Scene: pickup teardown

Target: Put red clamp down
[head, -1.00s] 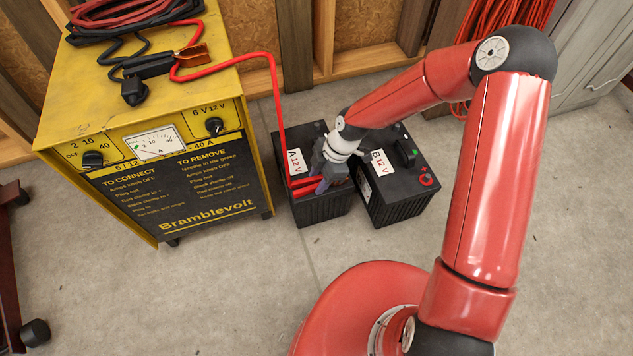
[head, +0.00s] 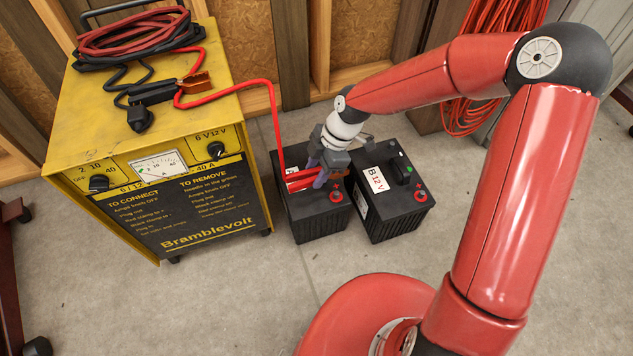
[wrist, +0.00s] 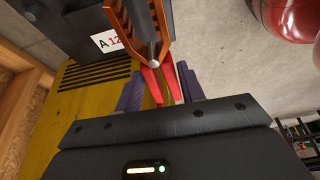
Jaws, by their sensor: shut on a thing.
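The red clamp (wrist: 152,82) has red handles and copper-coloured jaws. My gripper (wrist: 160,88) is shut on its handles between purple fingers, and the jaws point away from the wrist. In the head view my gripper (head: 319,178) holds the red clamp (head: 299,180) above or at the top of battery A (head: 318,222). Its contact with the battery is unclear. Battery A's red-ringed post (head: 336,196) shows clear of the clamp. A red cable runs from the clamp up to the yellow charger (head: 85,140).
Battery B (head: 400,205) stands close to the right of battery A. A black clamp (head: 152,93) with copper jaws lies on the charger top, beside coiled cables (head: 140,35). Orange cable (head: 480,75) hangs at the back wall. The concrete floor in front is open.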

